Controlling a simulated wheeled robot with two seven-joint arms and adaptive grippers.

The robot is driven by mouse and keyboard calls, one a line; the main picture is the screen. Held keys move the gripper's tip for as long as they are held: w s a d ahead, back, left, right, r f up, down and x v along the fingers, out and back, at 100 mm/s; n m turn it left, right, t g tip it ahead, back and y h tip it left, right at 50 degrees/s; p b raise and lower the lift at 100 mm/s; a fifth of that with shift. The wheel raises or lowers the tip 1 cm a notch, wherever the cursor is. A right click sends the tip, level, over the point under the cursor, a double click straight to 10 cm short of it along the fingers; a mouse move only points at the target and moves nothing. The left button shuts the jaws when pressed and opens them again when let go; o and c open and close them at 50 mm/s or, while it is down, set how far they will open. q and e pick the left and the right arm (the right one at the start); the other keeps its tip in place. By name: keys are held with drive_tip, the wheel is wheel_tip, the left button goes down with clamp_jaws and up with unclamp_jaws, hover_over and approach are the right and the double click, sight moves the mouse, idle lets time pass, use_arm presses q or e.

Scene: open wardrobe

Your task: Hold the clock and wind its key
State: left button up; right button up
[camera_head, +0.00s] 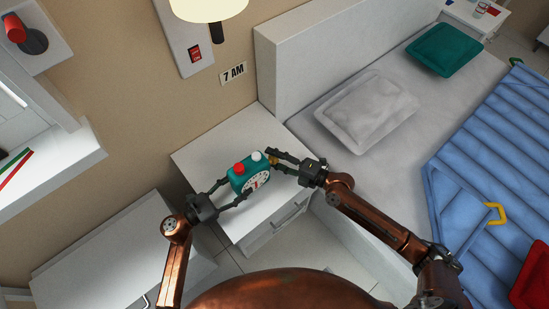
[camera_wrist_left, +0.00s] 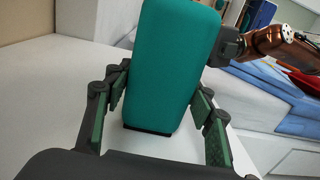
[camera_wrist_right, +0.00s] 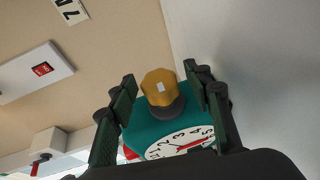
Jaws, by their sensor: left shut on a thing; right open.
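A teal clock (camera_head: 240,178) with a white face and a red and a white knob on top sits at the nightstand. My left gripper (camera_head: 233,192) is shut on the clock from the left; its fingers flank the teal body (camera_wrist_left: 170,65) in the left wrist view. The yellow key (camera_wrist_right: 160,88) sticks out of the clock's side on a dark base. My right gripper (camera_head: 272,160) is open, with its fingers on both sides of the key and apart from it in the right wrist view. In the head view the key is mostly hidden by the right fingers.
The white nightstand (camera_head: 205,150) has bare top around the clock. A bed with a grey pillow (camera_head: 366,110) and blue quilt (camera_head: 490,160) stands to the right. A lamp (camera_head: 208,8) and a wall panel with a red switch (camera_head: 195,54) are behind.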

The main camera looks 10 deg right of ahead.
drive_tip(key=shift+c, duration=0.6)
drive_tip(key=c, duration=1.1)
drive_tip(key=shift+o, duration=0.2)
drive_tip(key=shift+s+f+g+h, duration=0.1)
drive_tip(key=shift+g+h, duration=0.2)
drive_tip(key=shift+g, duration=0.1)
